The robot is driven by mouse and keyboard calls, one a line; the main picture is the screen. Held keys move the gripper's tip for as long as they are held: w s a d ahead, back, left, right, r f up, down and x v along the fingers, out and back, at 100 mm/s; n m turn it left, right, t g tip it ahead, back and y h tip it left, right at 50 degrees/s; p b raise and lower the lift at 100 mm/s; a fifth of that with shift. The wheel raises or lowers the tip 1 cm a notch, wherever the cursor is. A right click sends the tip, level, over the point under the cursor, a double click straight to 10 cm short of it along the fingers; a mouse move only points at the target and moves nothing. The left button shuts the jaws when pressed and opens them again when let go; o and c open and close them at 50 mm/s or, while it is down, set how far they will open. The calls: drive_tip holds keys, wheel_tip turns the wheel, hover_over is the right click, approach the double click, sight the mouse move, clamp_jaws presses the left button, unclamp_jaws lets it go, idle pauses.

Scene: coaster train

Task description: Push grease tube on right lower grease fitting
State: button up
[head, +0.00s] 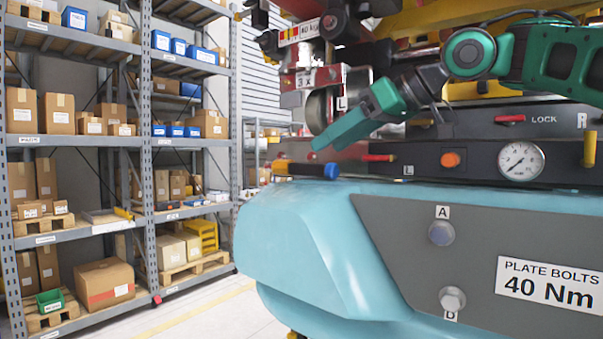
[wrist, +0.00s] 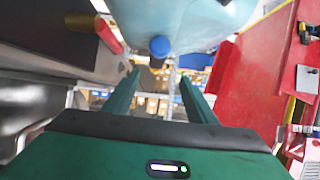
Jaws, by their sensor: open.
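My gripper (head: 322,142) is green, with its fingers pointing down and left beside the machine, above its light blue cover. In the wrist view the two fingers of my gripper (wrist: 159,77) are apart, with nothing between them. A short dark rod with a blue collar (head: 332,171) and an orange end sticks out left, just below the fingertips. I cannot tell whether this is the grease tube or a fitting. No lower right fitting is clearly identifiable.
The light blue cover (head: 290,235) lies below my gripper. A red handle (head: 378,157), an orange knob (head: 450,159) and a pressure gauge (head: 521,161) sit on the dark panel. Red machine parts crowd behind the gripper. Shelves with boxes (head: 105,285) stand left, beyond open floor.

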sight(293, 162)
drive_tip(key=x, duration=0.2)
drive_tip(key=w+x, duration=0.1)
drive_tip(key=x, duration=0.2)
drive_tip(key=shift+d+r, duration=0.1)
drive_tip(key=shift+d, duration=0.05)
drive_tip(key=shift+x, duration=3)
drive_tip(key=shift+s, duration=0.1)
drive_tip(key=c, duration=1.2)
clamp_jaws()
drive_tip(key=shift+r, duration=0.1)
drive_tip(key=shift+r, duration=0.5)
drive_tip(key=r, duration=0.2)
drive_tip(key=s+a+r, duration=0.1)
drive_tip(key=shift+r, duration=0.35)
drive_tip(key=s+a+r, duration=0.6)
drive_tip(key=s+a, duration=0.1)
drive_tip(key=shift+s, duration=0.35)
